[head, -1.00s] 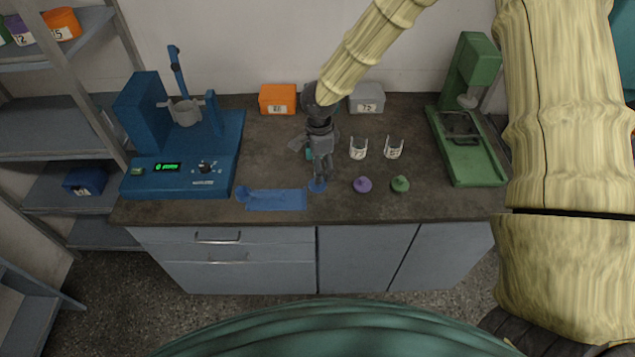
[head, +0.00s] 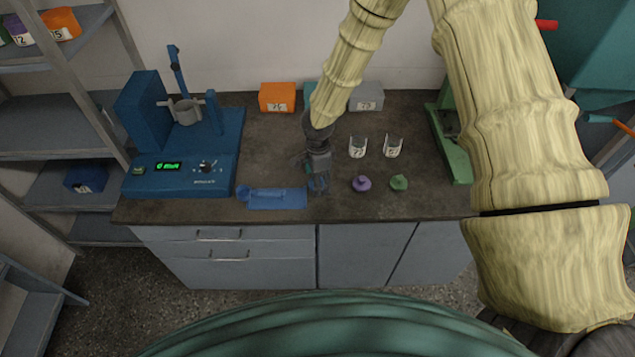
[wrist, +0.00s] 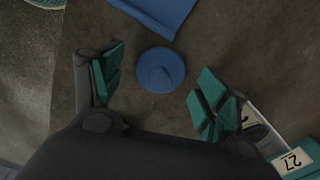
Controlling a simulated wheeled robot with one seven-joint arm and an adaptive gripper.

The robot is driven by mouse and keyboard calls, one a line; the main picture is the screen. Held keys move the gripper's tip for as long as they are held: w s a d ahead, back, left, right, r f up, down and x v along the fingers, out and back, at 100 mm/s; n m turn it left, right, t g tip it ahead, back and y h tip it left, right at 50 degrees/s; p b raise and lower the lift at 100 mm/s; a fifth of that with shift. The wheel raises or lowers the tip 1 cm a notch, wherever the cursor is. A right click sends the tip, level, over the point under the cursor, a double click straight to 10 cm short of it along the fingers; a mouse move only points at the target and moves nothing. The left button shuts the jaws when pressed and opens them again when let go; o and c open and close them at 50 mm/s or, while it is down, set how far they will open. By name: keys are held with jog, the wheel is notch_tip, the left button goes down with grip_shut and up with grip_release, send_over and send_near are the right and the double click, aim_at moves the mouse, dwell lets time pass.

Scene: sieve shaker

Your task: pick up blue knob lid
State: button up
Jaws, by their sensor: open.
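The blue knob lid (wrist: 161,70) lies on the dark worktop, round with a small raised knob in its middle. In the wrist view it sits between the two teal-padded fingers of my gripper (wrist: 160,64), with a gap on each side. The gripper is open and empty, pointing down. In the head view my gripper (head: 319,187) is over the front of the bench and hides most or all of the lid.
A blue tray (head: 273,199) lies just left of my gripper. A purple lid (head: 361,184) and a green lid (head: 399,182) lie to the right, with two clear labelled cups (head: 357,148) behind. A blue machine (head: 180,170) stands left, a green one (head: 450,140) right.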

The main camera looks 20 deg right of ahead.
jog(key=c, duration=0.9)
jog(key=shift+o, duration=0.2)
jog(key=shift+r, duration=0.15)
